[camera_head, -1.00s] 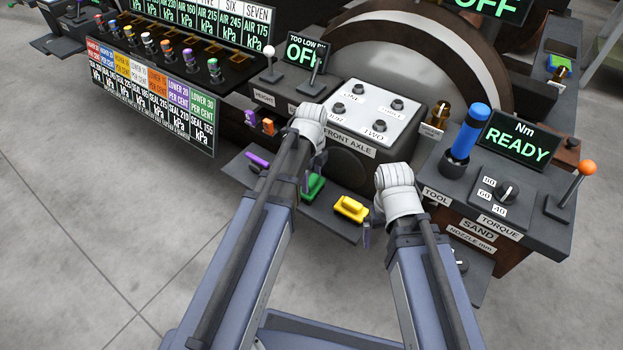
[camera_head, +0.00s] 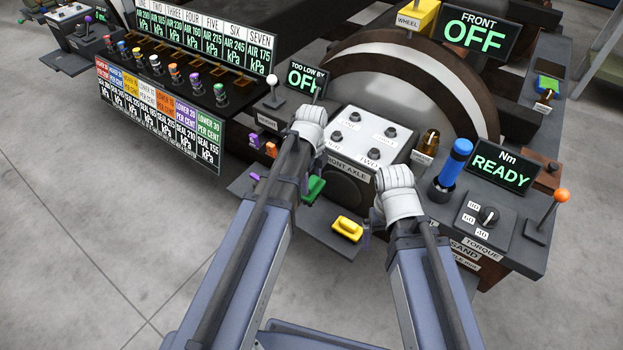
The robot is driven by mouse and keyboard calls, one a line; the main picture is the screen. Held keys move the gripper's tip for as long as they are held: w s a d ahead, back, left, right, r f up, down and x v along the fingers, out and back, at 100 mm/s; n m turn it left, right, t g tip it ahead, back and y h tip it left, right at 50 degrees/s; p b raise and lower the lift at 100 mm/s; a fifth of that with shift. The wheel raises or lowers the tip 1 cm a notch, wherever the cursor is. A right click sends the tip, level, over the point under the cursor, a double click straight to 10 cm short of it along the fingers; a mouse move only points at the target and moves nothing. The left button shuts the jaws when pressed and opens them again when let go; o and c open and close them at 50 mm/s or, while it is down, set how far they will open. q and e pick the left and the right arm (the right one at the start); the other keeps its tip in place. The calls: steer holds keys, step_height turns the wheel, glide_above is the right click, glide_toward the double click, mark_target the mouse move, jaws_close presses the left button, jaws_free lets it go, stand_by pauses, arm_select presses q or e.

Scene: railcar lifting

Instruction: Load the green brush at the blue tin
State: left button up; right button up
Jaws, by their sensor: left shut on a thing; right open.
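The green brush (camera_head: 315,187) shows at the fingers of my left gripper (camera_head: 306,185), above the dark shelf below the front axle panel. My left gripper is shut on it; my arm hides part of both. My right gripper (camera_head: 366,240) is open and empty, just right of a yellow brush-like block (camera_head: 347,227) on the shelf. I cannot make out a blue tin for certain. A blue cylinder (camera_head: 455,164) stands upright on the tool console to the right.
The shelf (camera_head: 320,232) also carries a purple item (camera_head: 254,177). The front axle panel (camera_head: 368,140) stands behind it. The torque console (camera_head: 500,230) with an orange-knobbed lever (camera_head: 561,194) is at right. A pressure board (camera_head: 160,115) is at left. Grey floor (camera_head: 80,240) is open at left.

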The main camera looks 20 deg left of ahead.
arm_select(q)
steer(key=o, duration=0.9)
steer(key=c, duration=0.6)
steer(key=shift+r, duration=0.15)
